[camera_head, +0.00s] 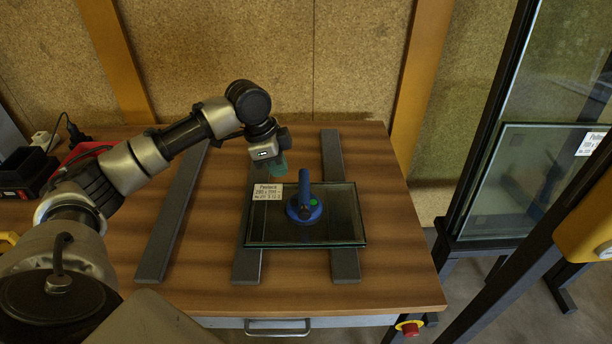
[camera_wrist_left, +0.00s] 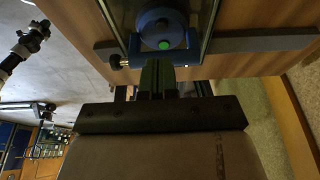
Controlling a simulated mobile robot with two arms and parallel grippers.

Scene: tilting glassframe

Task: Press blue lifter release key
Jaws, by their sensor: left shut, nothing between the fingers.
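The blue lifter (camera_head: 304,207) stands on a glass pane (camera_head: 340,225) lying flat on the workbench. It has an upright blue handle and a round base with a green spot (camera_head: 313,201). I cannot tell which part is the release key. My left gripper (camera_head: 277,168) is shut and empty, up and left of the lifter and apart from it. Its fingers (camera_wrist_left: 157,75) point toward the lifter. My right gripper is out of view.
Dark support bars (camera_head: 172,225) lie across the wooden workbench (camera_head: 400,270); the pane rests on two. A paper label (camera_head: 268,192) is on the pane. A dark frame with glass (camera_head: 510,175) stands at right. A red button (camera_head: 409,327) is at the front edge.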

